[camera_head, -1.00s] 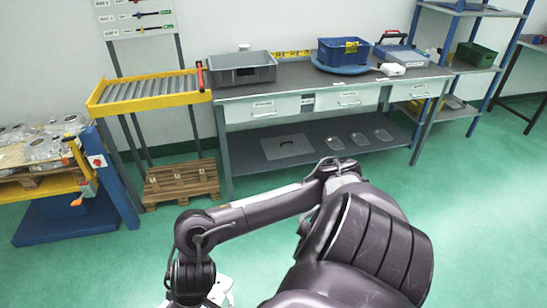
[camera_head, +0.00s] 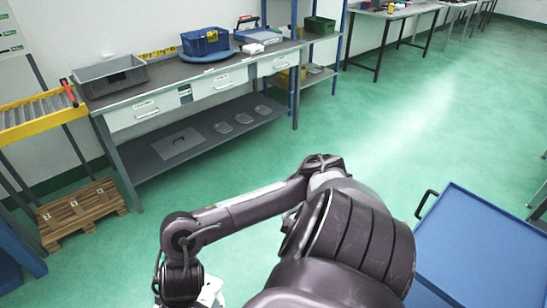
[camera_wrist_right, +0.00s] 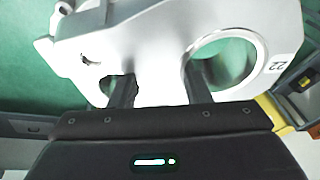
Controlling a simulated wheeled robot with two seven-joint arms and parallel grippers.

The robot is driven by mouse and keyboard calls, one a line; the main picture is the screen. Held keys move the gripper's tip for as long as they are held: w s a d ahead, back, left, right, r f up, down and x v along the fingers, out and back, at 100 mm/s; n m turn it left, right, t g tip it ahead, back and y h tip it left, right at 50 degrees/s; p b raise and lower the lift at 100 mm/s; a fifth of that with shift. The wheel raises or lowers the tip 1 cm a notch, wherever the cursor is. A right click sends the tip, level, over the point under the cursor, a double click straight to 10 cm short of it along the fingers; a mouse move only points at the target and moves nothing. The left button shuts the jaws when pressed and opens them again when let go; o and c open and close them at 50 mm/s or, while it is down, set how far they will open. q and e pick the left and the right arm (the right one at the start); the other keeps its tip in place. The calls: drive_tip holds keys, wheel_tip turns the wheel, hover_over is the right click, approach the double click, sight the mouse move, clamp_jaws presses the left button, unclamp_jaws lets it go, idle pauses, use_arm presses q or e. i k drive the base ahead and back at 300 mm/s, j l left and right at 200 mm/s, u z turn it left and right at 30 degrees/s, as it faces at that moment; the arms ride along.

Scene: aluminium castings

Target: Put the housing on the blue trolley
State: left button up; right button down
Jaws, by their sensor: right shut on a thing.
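The housing (camera_wrist_right: 150,45) is a silver-grey casting marked "22" with a large round opening and a smaller hole, seen in the right wrist view. My right gripper (camera_wrist_right: 160,88) is shut on it, with its two dark fingers against the casting near the openings; the exact contact is hard to see. The blue trolley (camera_head: 480,240) stands at the lower right of the head view, its flat top bare where it shows and a black handle at its left end. Its right and near parts are cut off. My left gripper is not in view.
A workbench (camera_head: 195,80) at the back left carries a grey bin (camera_head: 110,75), a blue crate (camera_head: 205,42) and a toolbox. A wooden pallet (camera_head: 80,212) lies by the yellow roller rack (camera_head: 40,115). Green floor (camera_head: 370,130) is clear between bench and trolley.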

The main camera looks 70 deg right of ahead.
sight(481, 251)
drive_tip(key=z, duration=2.95)
